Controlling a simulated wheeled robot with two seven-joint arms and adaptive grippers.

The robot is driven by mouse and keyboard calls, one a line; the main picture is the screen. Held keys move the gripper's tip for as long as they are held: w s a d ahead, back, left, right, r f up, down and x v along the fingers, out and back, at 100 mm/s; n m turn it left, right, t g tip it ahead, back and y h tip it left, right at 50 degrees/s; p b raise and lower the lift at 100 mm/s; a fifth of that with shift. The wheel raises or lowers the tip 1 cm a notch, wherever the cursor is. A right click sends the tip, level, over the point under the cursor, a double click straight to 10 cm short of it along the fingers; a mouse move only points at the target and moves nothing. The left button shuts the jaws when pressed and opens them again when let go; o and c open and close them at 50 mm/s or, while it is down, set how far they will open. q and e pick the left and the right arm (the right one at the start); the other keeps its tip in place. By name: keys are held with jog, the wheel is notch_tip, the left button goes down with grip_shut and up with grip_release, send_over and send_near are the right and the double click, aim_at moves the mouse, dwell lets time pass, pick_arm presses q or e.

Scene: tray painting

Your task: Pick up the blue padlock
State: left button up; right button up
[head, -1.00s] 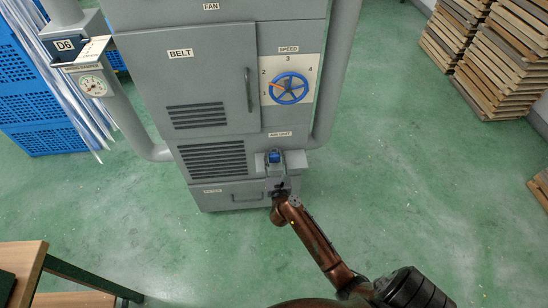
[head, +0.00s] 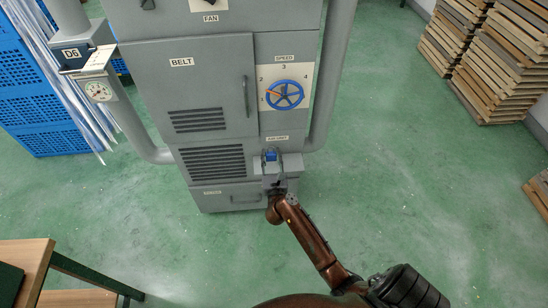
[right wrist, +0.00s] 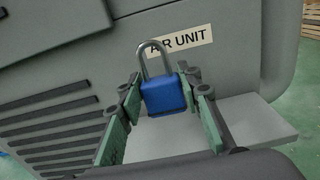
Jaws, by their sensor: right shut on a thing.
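The blue padlock (head: 271,155) with a metal shackle is at the grey ledge below the AIR UNIT label, on the front of the grey machine. In the right wrist view, the padlock (right wrist: 163,94) stands upright with its shackle on top, between the green-padded fingers. My right gripper (head: 272,165) reaches it from the front and is shut on its body. The fingers (right wrist: 163,100) press on its left and right sides. I cannot tell whether its underside touches the ledge. My left gripper is not in view.
The grey ledge (right wrist: 240,122) lies behind and under the padlock. Above are a blue speed handwheel (head: 284,95) and the BELT door (head: 190,90). A gauge (head: 99,90) is at left, stacked wooden pallets (head: 490,60) at right. The green floor (head: 400,170) is clear.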

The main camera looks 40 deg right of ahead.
aim_at(269, 155)
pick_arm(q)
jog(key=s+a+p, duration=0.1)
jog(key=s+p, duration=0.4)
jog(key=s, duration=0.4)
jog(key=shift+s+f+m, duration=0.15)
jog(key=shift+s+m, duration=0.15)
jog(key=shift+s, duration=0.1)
pick_arm(e)
jog(key=s+a+r, duration=0.8)
jog(key=s+a, duration=0.1)
jog(key=shift+a+r, duration=0.25)
jog(key=shift+r, duration=0.15)
